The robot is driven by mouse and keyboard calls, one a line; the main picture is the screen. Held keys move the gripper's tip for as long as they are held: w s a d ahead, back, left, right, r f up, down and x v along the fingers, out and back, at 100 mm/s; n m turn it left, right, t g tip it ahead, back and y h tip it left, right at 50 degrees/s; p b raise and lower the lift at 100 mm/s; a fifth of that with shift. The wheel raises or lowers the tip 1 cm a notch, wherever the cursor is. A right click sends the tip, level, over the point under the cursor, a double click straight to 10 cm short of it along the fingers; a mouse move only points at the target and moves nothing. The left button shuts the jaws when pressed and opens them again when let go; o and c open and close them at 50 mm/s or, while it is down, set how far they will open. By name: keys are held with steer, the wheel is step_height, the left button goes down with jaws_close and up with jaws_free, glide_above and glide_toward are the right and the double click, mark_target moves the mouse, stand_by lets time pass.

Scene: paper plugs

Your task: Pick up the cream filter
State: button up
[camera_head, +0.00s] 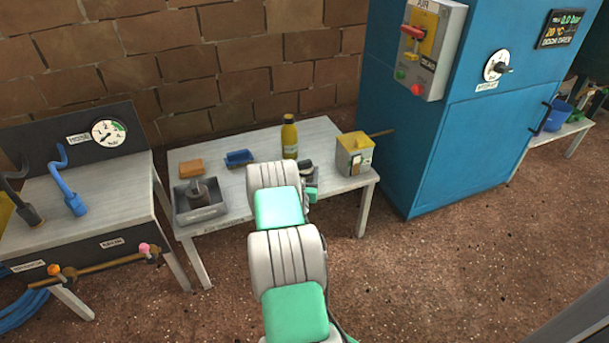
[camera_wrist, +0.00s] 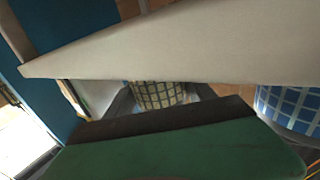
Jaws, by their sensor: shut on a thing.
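The cream filter (camera_wrist: 158,95) shows in the wrist view as a rounded, cream piece with a dark grid. Only part of it shows, between a pale slab above and the dark pad of a green finger below. My gripper (camera_wrist: 155,107) is shut on it, though the contact itself is mostly hidden. In the head view my arm covers most of my gripper, at the right part of the low table (camera_head: 223,222), and the filter cannot be made out there.
A blue gridded piece (camera_wrist: 290,108) stands at the right in the wrist view. The table also bears a grey tray (camera_head: 205,213), an orange block (camera_head: 190,168), a blue tray (camera_head: 239,158), a yellow bottle (camera_head: 289,138) and a yellow box (camera_head: 355,153). A blue cabinet (camera_head: 480,140) stands at right.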

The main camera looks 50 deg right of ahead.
steer(key=c, duration=0.6)
steer(key=shift+o, duration=0.2)
steer(key=shift+r, duration=0.1)
